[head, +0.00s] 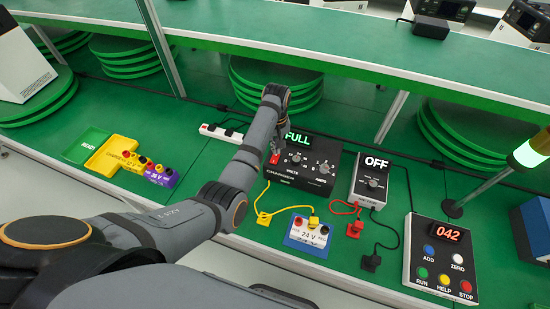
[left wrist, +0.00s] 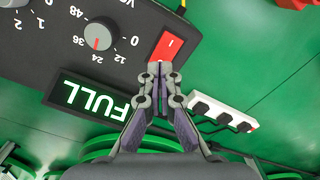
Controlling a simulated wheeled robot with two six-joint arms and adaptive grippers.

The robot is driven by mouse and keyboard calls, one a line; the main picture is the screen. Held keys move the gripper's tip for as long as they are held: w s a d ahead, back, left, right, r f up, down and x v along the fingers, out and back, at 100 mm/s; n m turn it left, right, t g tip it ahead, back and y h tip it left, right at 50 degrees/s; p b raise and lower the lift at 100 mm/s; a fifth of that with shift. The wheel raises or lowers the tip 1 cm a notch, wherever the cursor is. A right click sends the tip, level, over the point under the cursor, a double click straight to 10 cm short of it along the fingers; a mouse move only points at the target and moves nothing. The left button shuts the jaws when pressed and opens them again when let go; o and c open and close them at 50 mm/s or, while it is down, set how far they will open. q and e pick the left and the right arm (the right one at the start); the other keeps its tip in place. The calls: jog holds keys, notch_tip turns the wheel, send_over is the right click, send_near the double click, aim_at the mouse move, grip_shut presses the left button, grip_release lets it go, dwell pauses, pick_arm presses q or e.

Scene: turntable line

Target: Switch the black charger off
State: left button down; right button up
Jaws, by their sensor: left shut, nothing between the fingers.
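The black charger (head: 318,182) stands on the green bench, its display lit FULL; it also shows in the left wrist view (left wrist: 40,62), upside down. Its red rocker switch (left wrist: 172,47), with a white line mark, is on the panel beside the volts knob (left wrist: 98,34), which points at about 24. My left gripper (left wrist: 160,76) is shut and empty, its fingertips right at the switch's edge; I cannot tell whether they touch. In the head view the left gripper (head: 276,146) is over the charger's left side, partly hidden by my arm. My right gripper is not in view.
A grey box reading OFF (head: 368,185) stands right of the charger. In front are a 24 V battery (head: 307,238), a red clip (head: 355,229) and a black clip (head: 371,263) with loose cables. A button panel (head: 440,262) is farther right. A white power strip (head: 221,133) lies behind.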

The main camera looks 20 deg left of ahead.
pick_arm(q)
jog(key=shift+f, duration=0.15)
dwell(0.6)
jog(key=shift+f+b, duration=0.4)
jog(key=shift+f, duration=0.5)
dwell(0.4)
notch_tip(320, 180, up, 7)
jog(key=p, duration=0.8)
jog(key=shift+r+p, duration=0.15)
jog(key=shift+p, duration=0.25)
